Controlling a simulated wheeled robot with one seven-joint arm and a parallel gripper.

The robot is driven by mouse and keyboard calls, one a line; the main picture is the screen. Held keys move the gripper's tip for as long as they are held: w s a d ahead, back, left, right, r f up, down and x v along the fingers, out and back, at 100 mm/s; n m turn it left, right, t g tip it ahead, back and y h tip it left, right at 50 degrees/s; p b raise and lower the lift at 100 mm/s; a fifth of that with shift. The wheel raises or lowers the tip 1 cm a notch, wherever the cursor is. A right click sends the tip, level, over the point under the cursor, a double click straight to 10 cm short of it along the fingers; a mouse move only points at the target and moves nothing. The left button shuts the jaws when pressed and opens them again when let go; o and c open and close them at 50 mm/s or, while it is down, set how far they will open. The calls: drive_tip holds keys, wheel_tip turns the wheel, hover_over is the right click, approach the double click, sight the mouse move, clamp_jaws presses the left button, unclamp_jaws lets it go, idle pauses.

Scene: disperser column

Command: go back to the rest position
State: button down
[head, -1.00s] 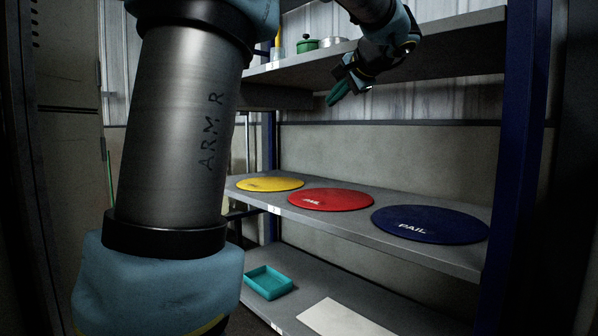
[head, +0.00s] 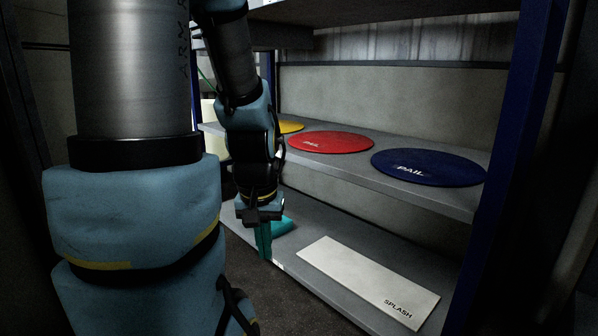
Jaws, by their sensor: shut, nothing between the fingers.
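My gripper (head: 265,243) points straight down in front of the lowest shelf, its teal fingers together with nothing between them. It hangs before the teal tray (head: 284,226) and hides much of it; I cannot tell whether they touch. My arm comes down from the top of the view, left of the shelf unit's middle.
The middle shelf (head: 345,168) bears a yellow disc (head: 291,127), partly hidden by my arm, a red disc (head: 330,142) and a dark blue disc (head: 428,167). A white SPLASH plate (head: 365,278) lies on the lowest shelf. A blue post (head: 520,150) stands at right.

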wheel_tip(320, 180, up, 35)
drive_tip(key=p, duration=3.4)
drive_tip(key=shift+r, duration=0.15)
